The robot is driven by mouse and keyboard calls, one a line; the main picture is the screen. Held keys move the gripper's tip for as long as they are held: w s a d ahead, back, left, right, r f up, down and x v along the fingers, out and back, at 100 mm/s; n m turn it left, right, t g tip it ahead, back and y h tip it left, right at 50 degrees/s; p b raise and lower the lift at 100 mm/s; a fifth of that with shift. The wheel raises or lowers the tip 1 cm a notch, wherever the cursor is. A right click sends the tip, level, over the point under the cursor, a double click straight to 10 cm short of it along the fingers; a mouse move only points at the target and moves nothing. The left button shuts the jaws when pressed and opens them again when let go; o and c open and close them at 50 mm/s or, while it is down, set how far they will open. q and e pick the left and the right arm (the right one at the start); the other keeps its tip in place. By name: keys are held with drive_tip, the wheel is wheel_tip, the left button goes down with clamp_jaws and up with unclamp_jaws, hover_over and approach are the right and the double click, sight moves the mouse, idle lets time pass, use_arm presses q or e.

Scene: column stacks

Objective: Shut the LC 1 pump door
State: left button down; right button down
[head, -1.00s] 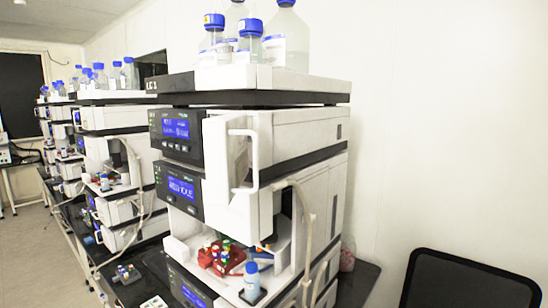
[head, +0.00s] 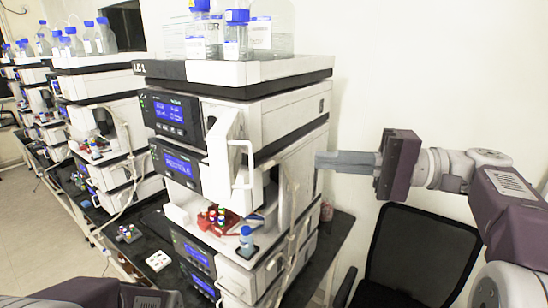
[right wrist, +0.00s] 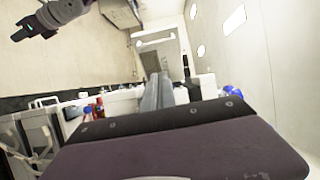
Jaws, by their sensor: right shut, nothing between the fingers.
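The LC 1 stack (head: 290,112) stands in the middle of the head view, with its label on the dark strip under the top tray. Its pump door (head: 222,150) is a white panel standing open, swung out from the stack front, with a white bar handle (head: 250,165). My right gripper (head: 322,160) is shut and empty, right of the stack and apart from the door handle. Its closed fingers also show in the right wrist view (right wrist: 157,92). My left gripper (right wrist: 22,30) shows at the top left of the right wrist view; its jaw state is unclear.
Blue-capped bottles (head: 237,35) stand on the stack's top tray. A red vial rack (head: 215,220) and a blue-capped bottle (head: 246,240) sit in the lower bay. A black chair (head: 420,255) stands at the right. More stacks (head: 100,110) line the bench at left.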

drive_tip(key=s+a+p, duration=0.1)
drive_tip(key=a+p, duration=0.2)
drive_tip(key=a, duration=0.6)
drive_tip(key=shift+a, duration=0.3)
drive_tip(key=shift+w+f, duration=0.1)
drive_tip(key=shift+a, duration=0.1)
